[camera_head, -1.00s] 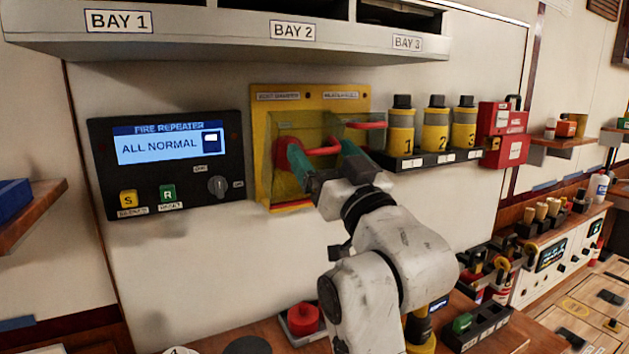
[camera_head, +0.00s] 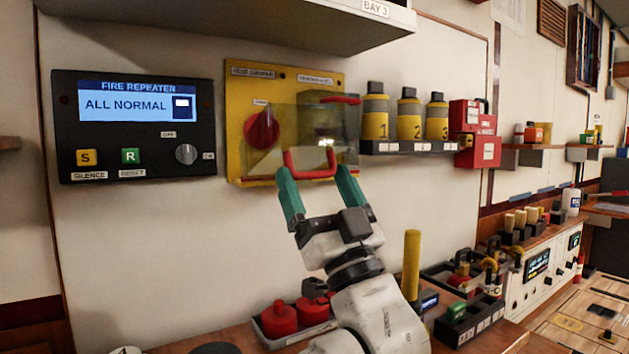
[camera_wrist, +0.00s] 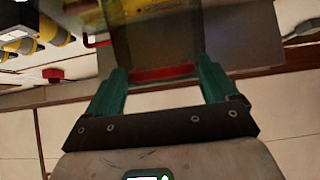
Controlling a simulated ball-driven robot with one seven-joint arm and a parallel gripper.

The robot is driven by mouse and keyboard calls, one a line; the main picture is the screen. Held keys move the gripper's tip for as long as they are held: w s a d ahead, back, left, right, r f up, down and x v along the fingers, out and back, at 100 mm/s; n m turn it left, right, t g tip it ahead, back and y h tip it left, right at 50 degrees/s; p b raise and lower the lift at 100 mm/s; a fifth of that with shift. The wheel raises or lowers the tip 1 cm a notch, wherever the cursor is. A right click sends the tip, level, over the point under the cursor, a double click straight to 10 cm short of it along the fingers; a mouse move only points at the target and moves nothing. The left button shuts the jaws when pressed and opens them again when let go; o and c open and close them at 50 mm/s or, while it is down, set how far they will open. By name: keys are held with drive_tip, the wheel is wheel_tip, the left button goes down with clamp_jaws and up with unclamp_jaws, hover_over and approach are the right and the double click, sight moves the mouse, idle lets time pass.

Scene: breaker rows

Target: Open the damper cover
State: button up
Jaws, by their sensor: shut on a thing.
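The damper cover (camera_head: 296,124) is a clear, tinted box on the yellow panel (camera_head: 237,92), with a red U-shaped handle (camera_head: 310,173) at its lower front. It stands out from the panel, to the right of and partly beside the red damper knob (camera_head: 262,130). My gripper (camera_head: 315,172) is shut on the handle, with one green finger at each side of it. The wrist view shows the red handle (camera_wrist: 163,72) between my gripper's fingers (camera_wrist: 163,76), with the see-through cover (camera_wrist: 160,40) beyond. The cover's hinge and exact angle are hard to tell.
A second red handle (camera_head: 340,100) is at the panel's right. The fire repeater (camera_head: 135,125) is left. Numbered cylinders (camera_head: 409,115) and a red box (camera_head: 474,135) stand right. An overhead shelf (camera_head: 230,30) is above; a bench with red knobs (camera_head: 279,319) is below.

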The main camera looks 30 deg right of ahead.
wheel_tip(320, 180, down, 8)
drive_tip(key=w+b, duration=0.2)
drive_tip(key=b, duration=0.1)
drive_tip(key=shift+r, duration=0.25)
drive_tip(key=shift+w, duration=0.1)
drive_tip(key=o, duration=1.3)
drive_tip(key=shift+r, duration=0.1)
drive_tip(key=v, duration=1.1)
drive_tip(key=shift+r+b, duration=0.1)
drive_tip(key=shift+b, duration=0.3)
